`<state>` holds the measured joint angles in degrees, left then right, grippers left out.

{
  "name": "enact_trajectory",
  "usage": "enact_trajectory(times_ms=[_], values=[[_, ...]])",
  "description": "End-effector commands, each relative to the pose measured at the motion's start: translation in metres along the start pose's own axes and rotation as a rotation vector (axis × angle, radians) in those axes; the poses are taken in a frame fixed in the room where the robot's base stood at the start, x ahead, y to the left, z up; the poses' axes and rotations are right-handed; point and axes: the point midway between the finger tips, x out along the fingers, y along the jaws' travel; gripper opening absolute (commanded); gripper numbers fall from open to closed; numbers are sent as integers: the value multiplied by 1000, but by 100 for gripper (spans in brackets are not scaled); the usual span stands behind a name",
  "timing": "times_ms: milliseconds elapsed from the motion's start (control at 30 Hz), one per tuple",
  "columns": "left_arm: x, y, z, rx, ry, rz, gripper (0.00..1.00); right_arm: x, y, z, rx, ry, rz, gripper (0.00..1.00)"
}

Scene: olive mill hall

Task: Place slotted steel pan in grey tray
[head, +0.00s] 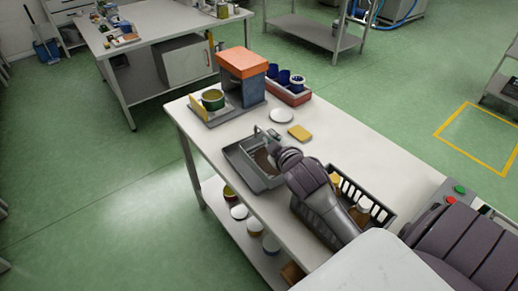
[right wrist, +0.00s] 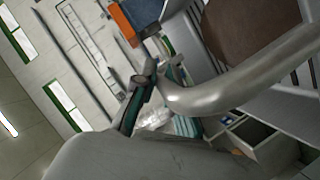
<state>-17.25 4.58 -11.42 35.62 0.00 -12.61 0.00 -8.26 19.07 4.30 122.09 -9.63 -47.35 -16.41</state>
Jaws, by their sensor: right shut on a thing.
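The grey tray (head: 237,156) lies near the left edge of the white worktable in the head view, with a brown patch inside it. My right gripper (head: 270,138) is over the tray's far right side. In the right wrist view, the fingers (right wrist: 158,92) are closed at the end of a curved steel bar, which looks like the handle of the slotted steel pan (right wrist: 235,84). The pan's body is mostly hidden by my arm in the head view, and I cannot tell whether it touches the tray floor. My left gripper does not show.
A black slotted basket (head: 378,213) with jars stands right of my arm. A yellow block (head: 300,132) and a white disc (head: 281,116) lie behind the tray.

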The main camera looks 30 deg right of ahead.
Motion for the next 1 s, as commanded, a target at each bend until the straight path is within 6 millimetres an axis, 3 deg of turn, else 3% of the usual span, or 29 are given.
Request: enact_trajectory(times_ms=[200, 400, 567, 800, 1000], values=[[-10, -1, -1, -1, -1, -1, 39, 59, -11, 2, 3, -1, 2, 0], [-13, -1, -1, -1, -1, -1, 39, 95, -20, 7, 2, -1, 4, 0], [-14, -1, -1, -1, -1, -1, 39, 104, -26, 10, 1, -2, 2, 0], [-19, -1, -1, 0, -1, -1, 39, 114, -48, 31, 2, -3, 1, 0], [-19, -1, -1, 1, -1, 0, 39, 115, -51, 35, 0, -1, 3, 0]])
